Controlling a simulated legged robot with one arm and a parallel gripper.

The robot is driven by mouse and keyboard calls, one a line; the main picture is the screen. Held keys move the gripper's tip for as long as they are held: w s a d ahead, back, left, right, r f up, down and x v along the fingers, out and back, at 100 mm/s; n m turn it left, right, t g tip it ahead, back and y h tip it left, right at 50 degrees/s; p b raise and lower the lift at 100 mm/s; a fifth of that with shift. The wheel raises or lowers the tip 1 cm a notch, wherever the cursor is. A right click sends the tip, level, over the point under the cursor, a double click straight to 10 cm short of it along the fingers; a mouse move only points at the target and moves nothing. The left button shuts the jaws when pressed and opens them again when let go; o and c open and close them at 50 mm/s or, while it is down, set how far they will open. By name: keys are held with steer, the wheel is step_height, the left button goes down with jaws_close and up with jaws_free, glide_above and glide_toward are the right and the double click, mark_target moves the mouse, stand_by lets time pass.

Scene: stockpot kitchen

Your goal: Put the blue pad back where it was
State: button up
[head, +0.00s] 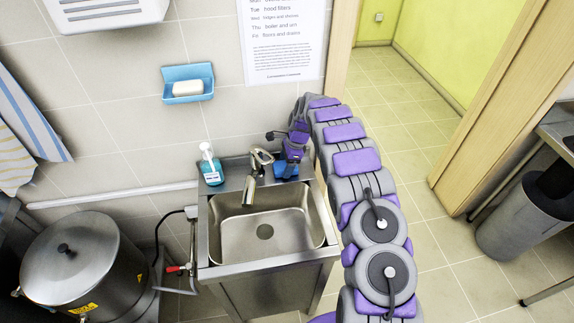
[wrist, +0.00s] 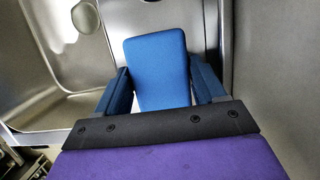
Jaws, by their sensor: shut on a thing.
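The blue pad (wrist: 155,70) is in the middle of the wrist view, between the two dark blue fingers of my gripper (wrist: 160,88). My gripper is shut on it. In the head view the blue pad (head: 287,170) shows small and blue below my gripper (head: 290,163), at the back right corner of the steel sink (head: 222,246), right of the tap. I cannot tell if the pad touches the sink's back ledge or hangs just above it. My wrist hides part of it.
A tap (head: 257,172) stands close left of the pad. A soap bottle (head: 210,165) stands on the ledge's left end. A blue dish (head: 188,84) with white soap hangs on the wall above. A large pot (head: 84,263) is left. The basin is empty.

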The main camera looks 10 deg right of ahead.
steer(key=o, duration=0.7)
steer(key=shift+o, duration=0.7)
steer(key=shift+d, duration=1.2)
steer(key=shift+a+r, duration=0.1)
steer(key=shift+r, duration=0.25)
step_height(320, 180, up, 5)
steer(key=shift+r+p, duration=0.15)
steer(key=shift+p, duration=0.5)
steer(key=d+r+p, duration=0.1)
steer(key=d+r, duration=0.2)
steer(key=r, duration=0.2)
steer(key=s+a+r+n+g+h, duration=0.15)
steer(key=s+r+n, duration=0.25)
steer(key=s+r, duration=0.65)
steer(key=s+a+r+n+t, duration=0.15)
steer(key=s+r+n, duration=0.45)
steer(key=s, duration=0.7)
steer(key=s+a+r+n+g+h, duration=0.1)
steer(key=s+n, duration=0.7)
steer(key=s, duration=2.1)
steer(key=shift+s+g+h, duration=0.2)
steer(key=shift+g+h, duration=0.15)
steer(key=shift+g, duration=0.05)
